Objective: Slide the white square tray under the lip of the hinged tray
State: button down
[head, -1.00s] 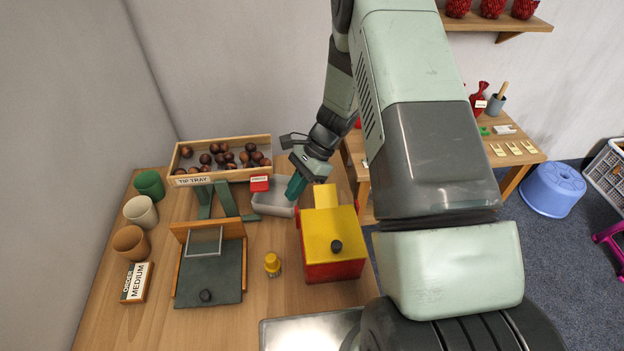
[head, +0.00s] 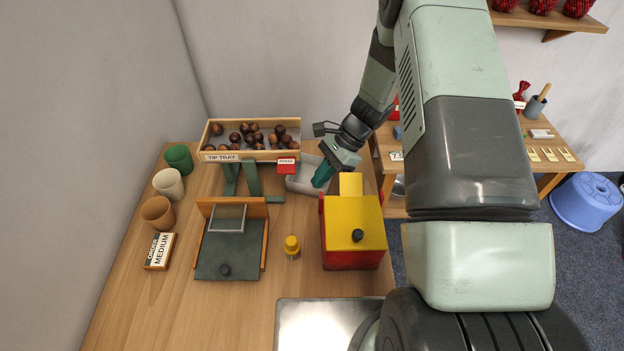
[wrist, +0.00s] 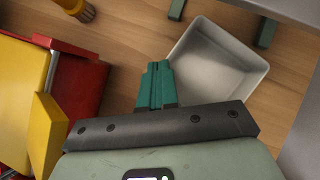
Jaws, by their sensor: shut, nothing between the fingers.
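The white square tray (head: 302,186) lies on the table just right of the hinged tray's stand. It also shows in the wrist view (wrist: 222,62), empty inside. The hinged tray (head: 271,155), labelled "TIP TRAY", is a wooden-sided tray of chestnuts raised on a green stand (head: 250,181). My gripper (head: 319,183) is shut and empty, pointing down at the white tray's right side. In the wrist view my green fingertips (wrist: 157,70) are close against the white tray's near-left wall. I cannot tell whether they touch it.
A red and yellow box (head: 353,240) stands close in front of my gripper. A small red sign (head: 286,166) sits at the tip tray's right front. A dark green hinged board (head: 229,253) and a yellow-capped piece (head: 292,247) lie nearer. Three cups (head: 168,184) stand left.

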jog(key=shift+d+f, duration=0.35)
jog(key=shift+d, duration=0.2)
jog(key=shift+r, duration=0.7)
jog(key=w+d, duration=0.1)
jog(key=d, duration=0.2)
jog(key=w+d, duration=0.2)
jog(key=d, duration=0.2)
jog(key=w+d, duration=0.2)
jog(key=d, duration=0.1)
jog(key=shift+w+d+r, duration=0.15)
jog(key=shift+w+d, duration=0.1)
jog(key=shift+d, duration=0.1)
jog(key=s+a+r+n+t+h, duration=0.1)
jog(key=s+r+n+t+h, duration=0.15)
jog(key=r, duration=1.05)
jog(key=s+a+r+n+t+h, duration=0.1)
jog(key=s+a+r+n, duration=0.2)
jog(key=r, duration=1.1)
jog(key=s+r+n+t+h, duration=0.1)
jog(key=s+r+n+t, duration=0.1)
jog(key=s+r, duration=0.4)
jog(key=s+r+n+t+h, duration=0.2)
jog(key=s+r+n, duration=0.3)
jog(key=s, duration=1.2)
jog(key=shift+s+d+r+t, duration=0.25)
jog(key=shift+r+t, duration=0.1)
jog(key=shift+t, duration=0.3)
